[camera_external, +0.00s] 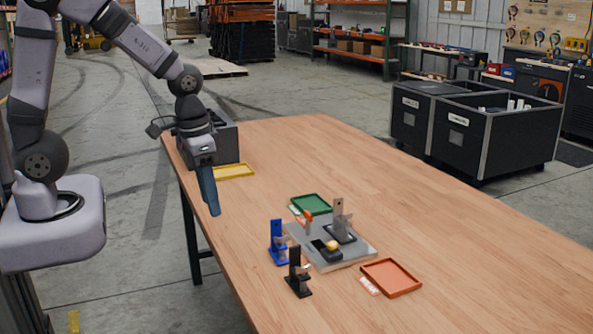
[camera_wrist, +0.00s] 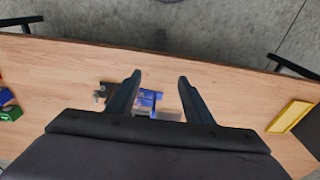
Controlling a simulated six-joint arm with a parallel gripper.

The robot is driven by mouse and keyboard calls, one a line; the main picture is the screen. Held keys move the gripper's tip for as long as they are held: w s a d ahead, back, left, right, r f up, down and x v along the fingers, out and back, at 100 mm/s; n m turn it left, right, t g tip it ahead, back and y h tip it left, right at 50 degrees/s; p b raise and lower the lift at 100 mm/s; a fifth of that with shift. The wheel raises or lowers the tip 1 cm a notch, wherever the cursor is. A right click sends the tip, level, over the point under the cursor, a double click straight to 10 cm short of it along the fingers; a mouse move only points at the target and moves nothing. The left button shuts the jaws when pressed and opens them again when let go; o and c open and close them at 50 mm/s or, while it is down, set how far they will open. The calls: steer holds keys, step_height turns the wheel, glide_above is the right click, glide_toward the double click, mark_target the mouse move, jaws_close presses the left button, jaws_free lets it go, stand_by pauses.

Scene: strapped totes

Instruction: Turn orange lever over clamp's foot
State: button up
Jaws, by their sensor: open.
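A small orange lever (camera_external: 308,216) stands on a grey plate (camera_external: 360,254) in the middle of the table in the external view. A grey upright clamp (camera_external: 339,218) rises beside it on the same plate. My gripper (camera_external: 214,212) hangs pointing down over the table's left side, apart from the plate. It is open and empty in the wrist view (camera_wrist: 160,76).
A blue bracket (camera_external: 277,243) and a black bracket (camera_external: 297,275) stand left and in front of the plate. A green tray (camera_external: 311,204), orange tray (camera_external: 391,278) and yellow tray (camera_external: 234,171) lie around. The table's (camera_external: 480,245) right side is clear.

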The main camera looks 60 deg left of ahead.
mark_target(308, 212)
steer(key=w+a+f+t+b, duration=0.1)
steer(key=w+t+b, duration=0.1)
steer(key=w, duration=0.9)
steer(key=w+a+f+t+b, duration=0.1)
steer(key=w+a+f, duration=0.1)
steer(key=w, duration=0.9)
steer(key=shift+p+x, duration=1.1)
steer(key=shift+x, duration=2.35)
jaws_close()
